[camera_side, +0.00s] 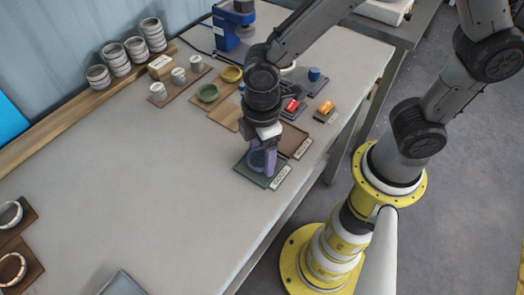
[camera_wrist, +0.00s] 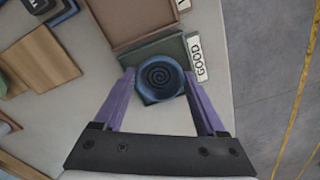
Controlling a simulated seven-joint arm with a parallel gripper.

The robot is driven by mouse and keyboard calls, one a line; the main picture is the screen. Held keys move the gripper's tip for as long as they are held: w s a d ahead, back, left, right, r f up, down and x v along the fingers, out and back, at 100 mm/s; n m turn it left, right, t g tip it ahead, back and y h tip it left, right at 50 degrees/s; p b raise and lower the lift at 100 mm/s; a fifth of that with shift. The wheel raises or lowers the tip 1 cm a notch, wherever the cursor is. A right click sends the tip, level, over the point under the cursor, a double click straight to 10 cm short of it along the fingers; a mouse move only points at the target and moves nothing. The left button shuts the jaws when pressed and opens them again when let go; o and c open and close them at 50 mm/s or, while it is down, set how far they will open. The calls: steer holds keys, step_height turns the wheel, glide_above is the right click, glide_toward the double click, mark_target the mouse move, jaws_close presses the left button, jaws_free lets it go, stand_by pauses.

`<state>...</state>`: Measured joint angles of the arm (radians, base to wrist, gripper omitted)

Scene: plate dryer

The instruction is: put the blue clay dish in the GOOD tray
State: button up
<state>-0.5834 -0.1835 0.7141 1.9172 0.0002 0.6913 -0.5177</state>
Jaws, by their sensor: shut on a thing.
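The blue clay dish (camera_wrist: 160,78) has a dark spiral in its middle and sits between the two purple fingers of my gripper (camera_wrist: 160,88) in the wrist view. My gripper is shut on its rim. The green GOOD tray (camera_wrist: 150,50) lies beneath the dish, with its white label (camera_wrist: 198,58) at the right. In the side view, my gripper (camera_side: 266,160) points down over the green tray (camera_side: 248,174), and the dish (camera_side: 257,160) is partly hidden by the fingers. I cannot tell whether the dish touches the tray floor.
A brown tray (camera_side: 290,138) with a white label stands just behind the green one. A wooden board (camera_side: 226,116), a green bowl (camera_side: 207,92) and a yellow bowl (camera_side: 230,74) are farther back. Red and orange switches (camera_side: 325,108) are near the table edge. The table's middle is clear.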

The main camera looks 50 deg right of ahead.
steer(key=shift+f, duration=0.4)
